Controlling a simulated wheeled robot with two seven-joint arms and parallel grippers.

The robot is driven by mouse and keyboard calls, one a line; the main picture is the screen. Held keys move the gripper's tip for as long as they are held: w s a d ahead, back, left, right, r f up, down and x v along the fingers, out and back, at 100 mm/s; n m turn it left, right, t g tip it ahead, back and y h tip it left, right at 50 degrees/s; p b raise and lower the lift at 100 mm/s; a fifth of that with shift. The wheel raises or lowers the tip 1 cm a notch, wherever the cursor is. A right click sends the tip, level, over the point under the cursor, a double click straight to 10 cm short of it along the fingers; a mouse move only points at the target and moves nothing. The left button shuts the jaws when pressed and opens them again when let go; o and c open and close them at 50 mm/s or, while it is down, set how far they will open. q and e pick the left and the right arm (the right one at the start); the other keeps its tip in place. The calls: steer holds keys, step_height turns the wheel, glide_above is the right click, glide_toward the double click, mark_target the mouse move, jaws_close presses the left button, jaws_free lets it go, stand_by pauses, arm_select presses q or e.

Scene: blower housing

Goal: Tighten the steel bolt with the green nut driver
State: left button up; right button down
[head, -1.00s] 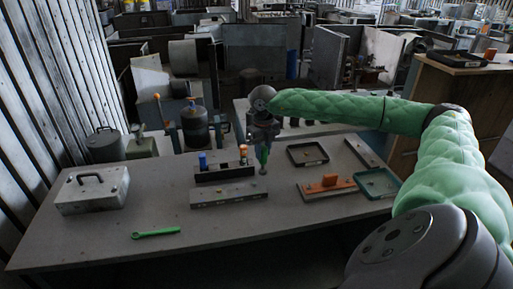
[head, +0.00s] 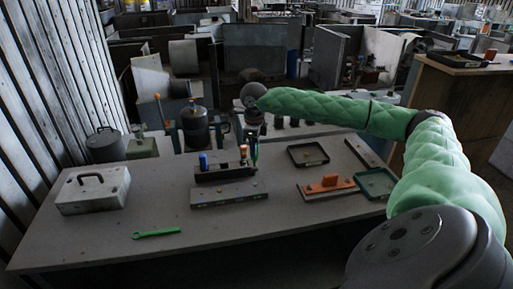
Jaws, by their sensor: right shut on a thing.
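My right gripper (head: 253,135) points down at the far side of the table, shut on the green nut driver (head: 254,152). The driver is upright, at the right end of the dark tool rack (head: 224,174). I cannot tell whether its lower end is in the rack or just above it. A blue-handled driver (head: 203,161) and an orange-handled one (head: 243,154) stand in the rack. In front of it lies a long grey metal bar (head: 229,194) with small fittings along it. The steel bolt is too small to make out. My left gripper is out of view.
A green wrench (head: 156,233) lies at the front left, near a grey metal case (head: 92,190). To the right are a black tray (head: 308,154), an orange block on a plate (head: 329,184) and a green tray (head: 376,183). The table's front middle is clear.

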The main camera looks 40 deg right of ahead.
mark_target(254, 160)
steer(key=shift+f+b, duration=0.35)
steer(key=shift+f, duration=1.8)
steer(key=shift+f+b, duration=0.7)
steer(key=shift+b, duration=0.05)
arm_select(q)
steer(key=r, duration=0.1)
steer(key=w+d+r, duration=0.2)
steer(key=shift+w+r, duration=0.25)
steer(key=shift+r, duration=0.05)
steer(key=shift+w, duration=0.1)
arm_select(e)
steer(key=shift+f, duration=0.15)
